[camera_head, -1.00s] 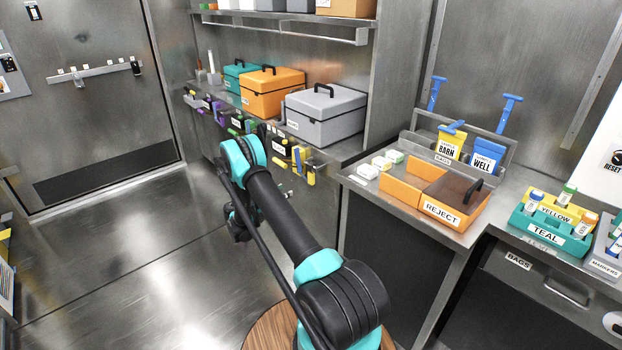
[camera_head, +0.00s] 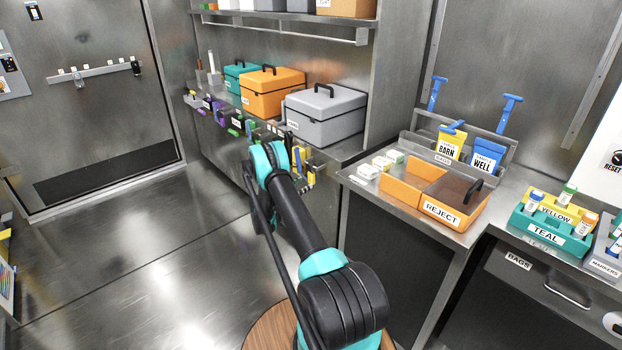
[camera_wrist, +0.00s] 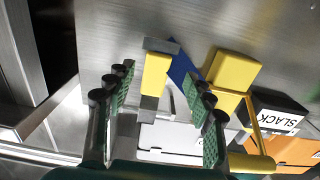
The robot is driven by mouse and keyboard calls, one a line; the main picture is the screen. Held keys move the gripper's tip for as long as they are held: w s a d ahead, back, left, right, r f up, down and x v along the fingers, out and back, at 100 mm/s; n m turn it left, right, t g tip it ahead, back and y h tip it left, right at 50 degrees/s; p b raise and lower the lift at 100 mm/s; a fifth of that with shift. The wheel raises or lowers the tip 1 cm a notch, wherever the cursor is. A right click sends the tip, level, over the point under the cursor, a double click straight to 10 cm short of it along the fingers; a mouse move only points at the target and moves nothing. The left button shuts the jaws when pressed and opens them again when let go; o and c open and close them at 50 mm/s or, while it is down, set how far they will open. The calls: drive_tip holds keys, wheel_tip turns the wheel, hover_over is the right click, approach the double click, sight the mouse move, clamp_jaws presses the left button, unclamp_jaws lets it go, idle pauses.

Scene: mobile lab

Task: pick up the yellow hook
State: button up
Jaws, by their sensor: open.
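In the wrist view my gripper (camera_wrist: 159,74) is open, with one green-padded finger on each side. A yellow piece (camera_wrist: 156,76) with grey ends shows between the fingertips, with visible gaps on both sides. A second yellow piece (camera_wrist: 234,72) with a thin yellow loop shows right of the right finger. A blue piece (camera_wrist: 182,66) lies between the two yellow ones. I cannot tell for sure which yellow piece is the hook. In the head view a yellow piece (camera_head: 311,178) hangs at the bench's front edge, close beside my arm's far end. My fingers are not clear there.
Other coloured pieces line the bench front, left of my arm. A grey case (camera_head: 325,115), an orange case (camera_head: 272,92) and a teal case (camera_head: 240,78) stand on the bench. A black-and-white SLACK label (camera_wrist: 278,115) shows right in the wrist view.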

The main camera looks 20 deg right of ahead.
sight(310, 180)
drive_tip(key=x, duration=0.4)
drive_tip(key=shift+s+d+r, duration=0.15)
drive_tip(key=shift+d+r, duration=0.1)
drive_tip(key=shift+d, duration=0.05)
drive_tip(key=shift+w+d, duration=0.2)
drive_tip(key=shift+d, duration=0.2)
drive_tip(key=shift+c, duration=0.3)
clamp_jaws()
